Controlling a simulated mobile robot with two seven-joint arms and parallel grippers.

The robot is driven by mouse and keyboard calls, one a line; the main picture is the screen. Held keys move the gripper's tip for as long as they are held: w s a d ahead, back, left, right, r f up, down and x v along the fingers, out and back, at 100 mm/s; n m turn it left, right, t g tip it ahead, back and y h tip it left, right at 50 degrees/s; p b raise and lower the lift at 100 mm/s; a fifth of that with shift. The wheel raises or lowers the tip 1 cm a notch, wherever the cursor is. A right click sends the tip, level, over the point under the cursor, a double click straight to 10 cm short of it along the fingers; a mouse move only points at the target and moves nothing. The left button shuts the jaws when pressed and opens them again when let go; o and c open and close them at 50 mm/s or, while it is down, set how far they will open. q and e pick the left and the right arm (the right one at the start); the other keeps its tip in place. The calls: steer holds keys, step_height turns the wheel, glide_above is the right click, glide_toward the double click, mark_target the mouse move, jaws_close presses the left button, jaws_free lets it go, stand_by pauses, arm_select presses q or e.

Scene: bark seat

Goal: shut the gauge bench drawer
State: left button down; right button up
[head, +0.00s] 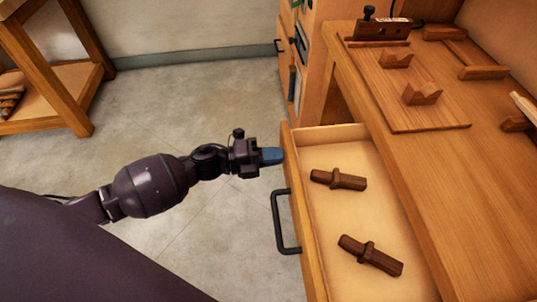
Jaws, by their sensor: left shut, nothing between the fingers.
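The gauge bench drawer (292,185) is pulled out from the wooden bench (465,200) on the right. Its front carries a dark bar handle (279,222). Two dark brown wooden pieces lie inside, one nearer the back (338,179) and one nearer the front (370,255). My left gripper (272,156), with blue fingertips, is shut and empty. It is beside the drawer front near its far end, beyond the handle; I cannot tell whether the fingertips touch the front. My right gripper is not in view.
A wooden board with notched blocks (422,92) lies on the bench top. A cabinet with shelves (300,60) stands behind the bench. A wooden rack (60,65) stands at the far left. The concrete floor (215,230) left of the drawer is clear.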

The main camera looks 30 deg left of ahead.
arm_select(q)
glide_toward(358, 155)
steer(key=w+d+r, duration=0.2)
steer(key=d+r, duration=0.1)
steer(key=shift+d+r, duration=0.2)
steer(key=x, duration=0.5)
steer(key=shift+w, duration=0.15)
steer(key=shift+w+d+b, duration=0.15)
steer(key=shift+d+b, duration=0.1)
steer(key=shift+b, duration=0.05)
steer(key=shift+d+r, duration=0.1)
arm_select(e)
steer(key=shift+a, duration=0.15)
arm_select(q)
steer(key=shift+w+r, duration=0.1)
steer(key=shift+r, duration=0.05)
